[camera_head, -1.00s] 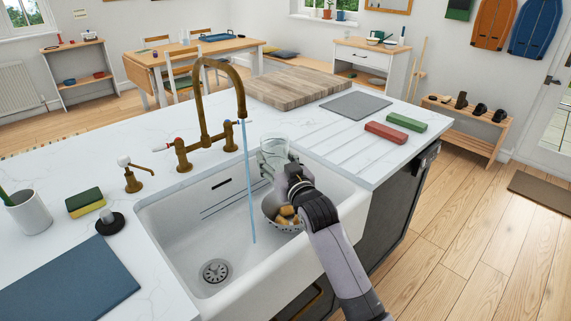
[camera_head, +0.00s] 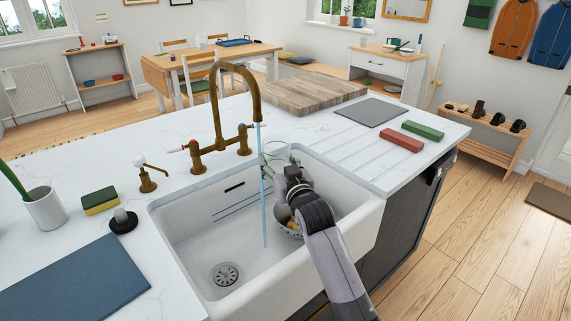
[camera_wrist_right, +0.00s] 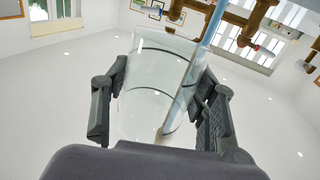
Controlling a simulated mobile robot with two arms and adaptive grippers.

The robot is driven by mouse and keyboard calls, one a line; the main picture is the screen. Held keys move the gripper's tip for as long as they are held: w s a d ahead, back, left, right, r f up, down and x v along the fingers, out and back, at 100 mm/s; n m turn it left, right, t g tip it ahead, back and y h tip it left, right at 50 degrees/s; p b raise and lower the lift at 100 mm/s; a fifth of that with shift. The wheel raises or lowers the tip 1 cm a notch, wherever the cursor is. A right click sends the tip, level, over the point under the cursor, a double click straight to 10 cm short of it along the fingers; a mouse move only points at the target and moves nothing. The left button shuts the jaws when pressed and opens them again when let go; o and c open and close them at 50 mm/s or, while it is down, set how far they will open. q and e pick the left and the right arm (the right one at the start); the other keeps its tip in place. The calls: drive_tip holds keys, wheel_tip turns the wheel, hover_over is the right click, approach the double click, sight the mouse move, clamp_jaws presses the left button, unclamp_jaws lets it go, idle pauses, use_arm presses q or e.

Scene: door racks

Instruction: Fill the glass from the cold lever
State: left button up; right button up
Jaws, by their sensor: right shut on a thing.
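The clear glass (camera_head: 280,149) is held upright beside the water stream, over the sink's back right part. My right gripper (camera_head: 272,164) is shut around its sides; the wrist view shows the glass (camera_wrist_right: 158,90) between both fingers. The brass tap (camera_head: 217,110) has a red-marked lever (camera_head: 184,148) on the left and a blue-marked cold lever (camera_head: 246,133) on the right. Water (camera_head: 264,210) runs from the spout down to the basin, at the glass's left edge. In the wrist view the stream (camera_wrist_right: 210,28) overlaps the glass. I cannot see a water level in it. My left gripper is out of view.
A soap pump (camera_head: 148,180), sponge (camera_head: 100,201) and cup (camera_head: 45,210) stand left. A wooden board (camera_head: 310,92) and red and green blocks lie on the right counter.

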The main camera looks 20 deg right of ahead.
drive_tip(key=shift+w+a, duration=0.7)
drive_tip(key=shift+a, duration=0.25)
drive_tip(key=shift+w+a, duration=0.7)
drive_tip(key=shift+a, duration=0.25)
idle(6.1)
